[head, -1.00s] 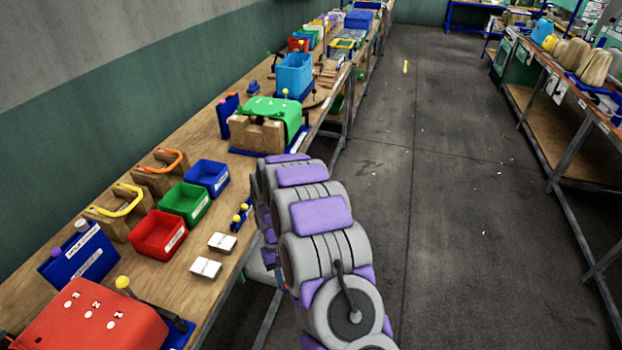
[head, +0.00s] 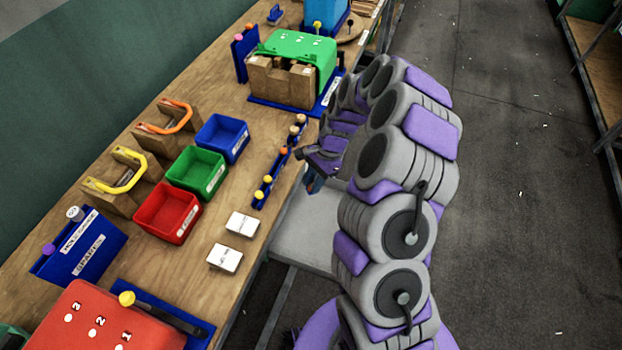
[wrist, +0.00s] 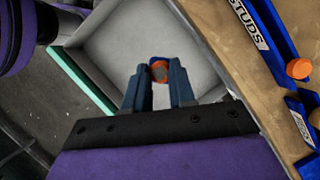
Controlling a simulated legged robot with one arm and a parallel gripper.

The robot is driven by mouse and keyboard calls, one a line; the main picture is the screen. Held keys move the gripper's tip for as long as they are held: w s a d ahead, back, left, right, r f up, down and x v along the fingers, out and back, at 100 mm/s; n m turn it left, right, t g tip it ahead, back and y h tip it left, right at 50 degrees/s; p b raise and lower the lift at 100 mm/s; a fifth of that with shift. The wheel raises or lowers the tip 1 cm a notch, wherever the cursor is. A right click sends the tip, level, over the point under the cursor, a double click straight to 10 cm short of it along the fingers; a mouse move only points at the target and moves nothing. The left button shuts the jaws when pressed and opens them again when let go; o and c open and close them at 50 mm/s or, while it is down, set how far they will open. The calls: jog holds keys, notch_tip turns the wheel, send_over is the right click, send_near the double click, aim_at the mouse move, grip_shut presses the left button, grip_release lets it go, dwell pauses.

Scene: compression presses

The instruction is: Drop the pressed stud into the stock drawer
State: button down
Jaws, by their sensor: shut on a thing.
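My gripper (wrist: 158,84) is shut on the stud (wrist: 159,70), which shows an orange ring, a grey middle and a blue part between the fingertips. In the head view my gripper (head: 313,178) hangs just off the bench's front edge, and only a small bit of the stud shows there. The open grey drawer (wrist: 120,35) lies below the gripper in the wrist view, with pale inner floor and raised walls. In the head view its grey floor (head: 305,245) juts out from the bench. The stud is over the drawer; its height above the floor is hard to tell.
A blue rack labelled STUDS (wrist: 262,25) runs along the bench edge beside the drawer. Red (head: 168,213), green (head: 197,172) and blue (head: 223,138) bins stand behind it. A green press (head: 298,52) and a red press (head: 100,318) stand on the bench.

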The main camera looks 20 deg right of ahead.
jog(key=m, duration=0.1)
jog(key=a+m+t, duration=0.1)
jog(key=a+m, duration=0.1)
jog(key=m, duration=0.1)
jog(key=shift+w+r+t, duration=0.15)
jog(key=shift+w+t, duration=0.05)
jog(key=shift+t, duration=0.1)
jog(key=shift+d+f+b, duration=0.45)
jog(key=shift+f+b, duration=0.35)
jog(key=shift+b, duration=0.1)
jog(key=f+b, duration=0.3)
jog(key=f, duration=0.1)
jog(key=shift+a+f+b, duration=0.15)
jog(key=shift+a+b, duration=0.05)
jog(key=shift+b, duration=0.1)
jog(key=c, duration=0.9)
grip_release()
jog(key=shift+d, duration=0.1)
jog(key=shift+o, duration=0.2)
jog(key=p+v, duration=0.3)
jog(key=v, duration=1.4)
jog(key=shift+d+p, duration=0.3)
jog(key=shift+p, duration=0.05)
jog(key=shift+w, duration=0.1)
